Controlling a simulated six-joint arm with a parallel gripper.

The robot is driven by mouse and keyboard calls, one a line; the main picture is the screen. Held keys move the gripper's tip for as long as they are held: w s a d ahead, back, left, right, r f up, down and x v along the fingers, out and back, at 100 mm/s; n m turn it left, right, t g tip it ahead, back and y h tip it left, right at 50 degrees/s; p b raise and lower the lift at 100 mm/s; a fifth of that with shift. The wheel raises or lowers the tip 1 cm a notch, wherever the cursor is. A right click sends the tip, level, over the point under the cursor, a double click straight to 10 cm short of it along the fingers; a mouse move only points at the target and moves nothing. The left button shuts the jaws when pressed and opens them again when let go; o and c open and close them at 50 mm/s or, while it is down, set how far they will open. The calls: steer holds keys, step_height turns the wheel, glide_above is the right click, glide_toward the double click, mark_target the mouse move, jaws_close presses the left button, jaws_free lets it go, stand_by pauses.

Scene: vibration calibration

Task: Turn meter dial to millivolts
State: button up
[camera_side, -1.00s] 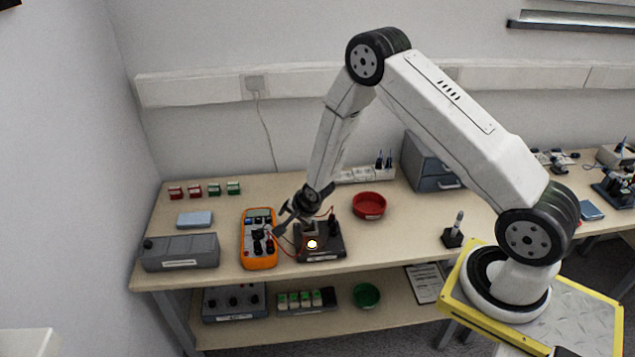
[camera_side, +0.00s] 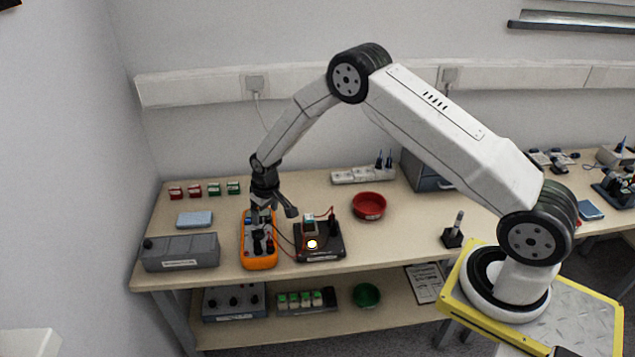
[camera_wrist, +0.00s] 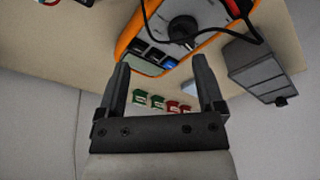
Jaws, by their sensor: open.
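The orange meter (camera_side: 259,262) lies on the bench left of centre. My gripper (camera_side: 264,220) hangs over its upper part in the side view and hides much of its face. In the wrist view the orange meter (camera_wrist: 128,40) shows beyond the fingers, with a black round dial (camera_wrist: 184,29) and a black lead crossing near it. My gripper (camera_wrist: 160,78) is open, with nothing between its fingers. The dial's setting is too small to read. I cannot tell whether the fingers touch the meter.
A black unit (camera_side: 322,253) with red leads stands right of the meter. A grey box (camera_side: 180,252) is to the left. A red bowl (camera_side: 368,206) sits farther right. Small red and green blocks (camera_side: 213,189) line the back left. A blue-grey case (camera_side: 194,219) lies nearby.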

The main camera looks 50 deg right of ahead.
mark_target(257, 230)
steer(key=n, duration=0.1)
steer(key=a+r+n, duration=0.1)
steer(key=n, duration=0.1)
steer(key=w+n+g, duration=0.1)
steer(key=shift+a+r, duration=0.3)
steer(key=shift+a, duration=0.05)
steer(key=shift+w+a+r+n+g, duration=0.1)
steer(key=shift+a+r+n+g, duration=0.15)
steer(key=shift+n, duration=0.5)
steer(key=shift+w+a+r+n+g, duration=0.15)
steer(key=shift+a+r+n, duration=0.15)
steer(key=shift+n, duration=0.45)
steer(key=shift+s, duration=0.1)
steer(key=shift+f, duration=3.85)
jaws_close()
